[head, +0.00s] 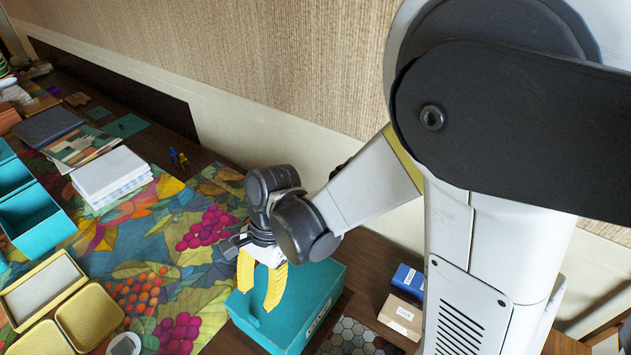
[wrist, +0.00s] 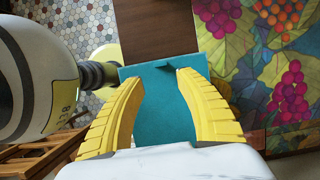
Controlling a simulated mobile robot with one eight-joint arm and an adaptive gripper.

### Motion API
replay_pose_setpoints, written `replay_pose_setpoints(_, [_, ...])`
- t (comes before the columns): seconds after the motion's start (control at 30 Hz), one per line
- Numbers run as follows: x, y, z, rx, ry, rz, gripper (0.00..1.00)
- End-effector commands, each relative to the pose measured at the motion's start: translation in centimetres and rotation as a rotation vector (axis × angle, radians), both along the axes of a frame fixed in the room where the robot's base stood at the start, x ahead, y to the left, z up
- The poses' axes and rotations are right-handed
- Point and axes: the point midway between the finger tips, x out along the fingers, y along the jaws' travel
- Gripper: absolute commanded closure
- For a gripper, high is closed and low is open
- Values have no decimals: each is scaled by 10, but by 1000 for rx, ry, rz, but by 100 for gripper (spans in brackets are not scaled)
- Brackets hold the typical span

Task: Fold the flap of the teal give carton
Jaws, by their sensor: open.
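The teal carton (head: 308,300) stands at the lower middle of the head view, at the edge of the patterned cloth. A pale label shows on its right side. My gripper (head: 260,290) is over its left part with yellow fingers pointing down. In the wrist view the gripper (wrist: 168,85) is open, and the flat teal top of the carton (wrist: 163,110) lies between and beyond the fingers. A small dark shape, perhaps a shadow, shows near the right finger. I cannot tell whether the fingers touch the carton or how its flap lies.
A blue box (head: 408,280) and a tan labelled box (head: 400,317) stand right of the carton. White stacked books (head: 110,175), an open teal box (head: 38,222) and yellow trays (head: 88,315) are at left. The wall runs behind.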

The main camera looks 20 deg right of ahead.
Motion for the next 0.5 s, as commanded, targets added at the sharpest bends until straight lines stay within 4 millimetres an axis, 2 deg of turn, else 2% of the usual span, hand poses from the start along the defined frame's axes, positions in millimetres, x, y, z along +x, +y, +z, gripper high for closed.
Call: replay_pose_setpoints(0.5, [-10, 15, -55, 0, -2, 2, 59])
